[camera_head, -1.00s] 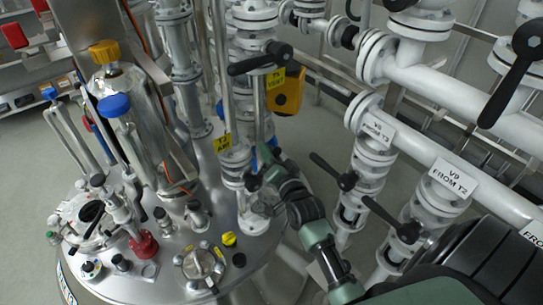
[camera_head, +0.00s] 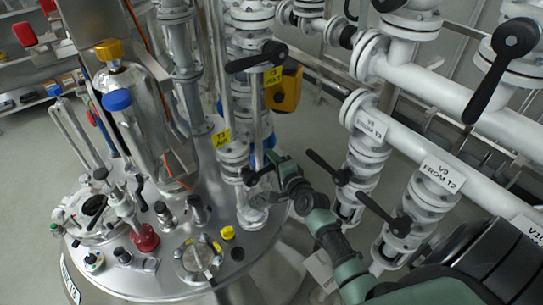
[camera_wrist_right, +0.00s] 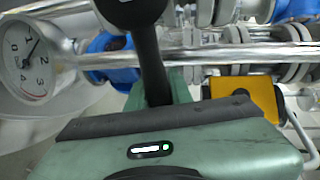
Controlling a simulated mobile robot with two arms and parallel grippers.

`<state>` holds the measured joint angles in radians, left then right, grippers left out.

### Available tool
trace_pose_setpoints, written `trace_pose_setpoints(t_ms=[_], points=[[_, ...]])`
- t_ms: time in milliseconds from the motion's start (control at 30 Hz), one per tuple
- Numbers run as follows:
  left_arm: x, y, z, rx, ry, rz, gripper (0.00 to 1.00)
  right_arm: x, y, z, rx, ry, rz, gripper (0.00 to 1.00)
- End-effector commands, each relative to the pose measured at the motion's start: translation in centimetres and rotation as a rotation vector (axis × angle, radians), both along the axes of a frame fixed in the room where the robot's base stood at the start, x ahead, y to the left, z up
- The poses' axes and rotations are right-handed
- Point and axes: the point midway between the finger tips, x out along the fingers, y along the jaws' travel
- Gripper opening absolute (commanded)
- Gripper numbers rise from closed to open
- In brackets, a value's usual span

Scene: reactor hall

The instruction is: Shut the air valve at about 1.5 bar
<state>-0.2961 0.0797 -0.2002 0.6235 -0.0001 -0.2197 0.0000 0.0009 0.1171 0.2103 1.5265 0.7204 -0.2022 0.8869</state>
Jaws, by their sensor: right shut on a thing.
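The yellow air tag (camera_head: 222,138) hangs on the pipe column above the reactor lid. My right gripper (camera_head: 262,178) is at the valve below and right of this tag. In the right wrist view a black lever (camera_wrist_right: 148,50) runs down between its jaws, and the gripper is shut on it. A round pressure gauge (camera_wrist_right: 33,62) shows at the left of that view, with its needle seemingly between 1 and 2. The exact reading is hard to tell. The valve body is partly hidden behind my gripper in the head view. My left gripper is not in view.
White pipes with black-levered valves stand close on the right, including one with a V9 label (camera_head: 441,175). A yellow box (camera_head: 285,92) is behind the column. The reactor lid (camera_head: 165,275) carries several fittings.

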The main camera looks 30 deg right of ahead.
Motion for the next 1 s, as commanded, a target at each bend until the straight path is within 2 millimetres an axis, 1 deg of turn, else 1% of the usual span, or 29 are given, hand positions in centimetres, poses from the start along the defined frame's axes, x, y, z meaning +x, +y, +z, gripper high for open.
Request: trace_pose_setpoints(t_ms=[33, 100, 633, 667, 700, 733, 1000], points=[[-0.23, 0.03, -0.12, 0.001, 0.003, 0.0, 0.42, -0.28, 0.02, -0.97, 0.017, 0.017, 0.001, 0.0], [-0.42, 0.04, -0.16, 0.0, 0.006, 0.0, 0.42, -0.29, 0.05, -1.12, 0.034, 0.017, 0.001, 0.0], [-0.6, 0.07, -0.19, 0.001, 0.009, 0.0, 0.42, -0.29, 0.17, -1.31, 0.054, 0.02, 0.003, 0.0], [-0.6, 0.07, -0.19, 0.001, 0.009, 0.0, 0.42, -0.29, 0.18, -1.3, 0.054, 0.02, 0.003, 0.29], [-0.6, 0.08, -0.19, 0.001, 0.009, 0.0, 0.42, -0.28, 0.18, -1.29, 0.054, 0.02, 0.003, 0.4], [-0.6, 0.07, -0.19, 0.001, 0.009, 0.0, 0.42, -0.26, 0.18, -1.24, 0.053, 0.019, 0.003, 0.42], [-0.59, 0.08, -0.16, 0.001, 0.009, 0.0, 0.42, -0.15, 0.13, -0.85, 0.05, 0.011, 0.002, 0.42]])
